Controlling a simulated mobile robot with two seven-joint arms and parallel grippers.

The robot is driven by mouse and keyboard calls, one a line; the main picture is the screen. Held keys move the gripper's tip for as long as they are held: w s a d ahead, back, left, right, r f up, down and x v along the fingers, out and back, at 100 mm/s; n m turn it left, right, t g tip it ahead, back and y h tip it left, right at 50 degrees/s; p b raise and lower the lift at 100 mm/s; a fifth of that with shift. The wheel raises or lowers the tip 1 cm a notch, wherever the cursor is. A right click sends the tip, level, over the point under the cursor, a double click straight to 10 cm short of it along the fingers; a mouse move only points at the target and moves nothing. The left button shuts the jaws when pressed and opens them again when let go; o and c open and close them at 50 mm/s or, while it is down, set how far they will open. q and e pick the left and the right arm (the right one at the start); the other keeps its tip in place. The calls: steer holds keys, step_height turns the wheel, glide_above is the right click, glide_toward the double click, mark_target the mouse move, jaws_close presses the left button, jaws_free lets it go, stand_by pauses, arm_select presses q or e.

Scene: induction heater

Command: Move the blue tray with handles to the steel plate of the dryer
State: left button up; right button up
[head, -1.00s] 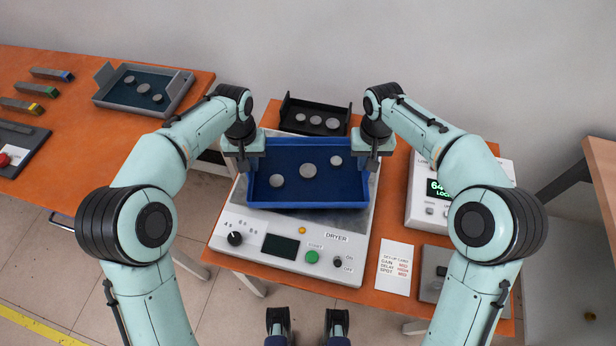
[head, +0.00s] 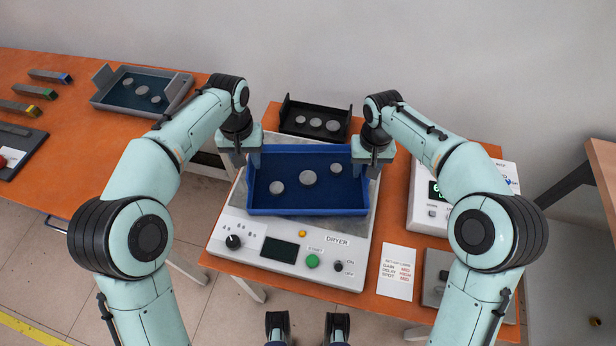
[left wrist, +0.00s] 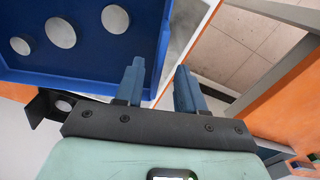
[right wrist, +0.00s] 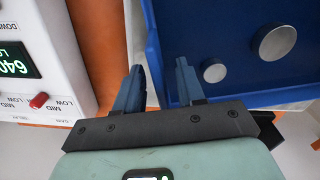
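The blue tray (head: 300,211) with three grey discs sits over the steel plate (head: 234,195) on top of the white dryer (head: 290,268). The tray looks level and covers most of the plate. My left gripper (head: 250,162) is at the tray's left end. In the left wrist view its fingers (left wrist: 158,85) are apart, with the tray's edge beside and between them. My right gripper (head: 368,160) is at the tray's right end. In the right wrist view its fingers (right wrist: 158,88) are also apart, near the tray's wall (right wrist: 157,55). The tray's handles are not clearly visible.
A black tray (head: 287,122) with discs stands behind the dryer. A white device with a green display (head: 433,190) and a printed card (head: 397,272) are to the right. A grey tray (head: 108,101) sits on the left orange table (head: 80,150).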

arm_select(q)
step_height(320, 180, up, 7)
steer(key=shift+r, duration=0.35)
arm_select(e)
steer(key=shift+r, duration=0.15)
step_height(320, 180, up, 12)
stand_by(0.6)
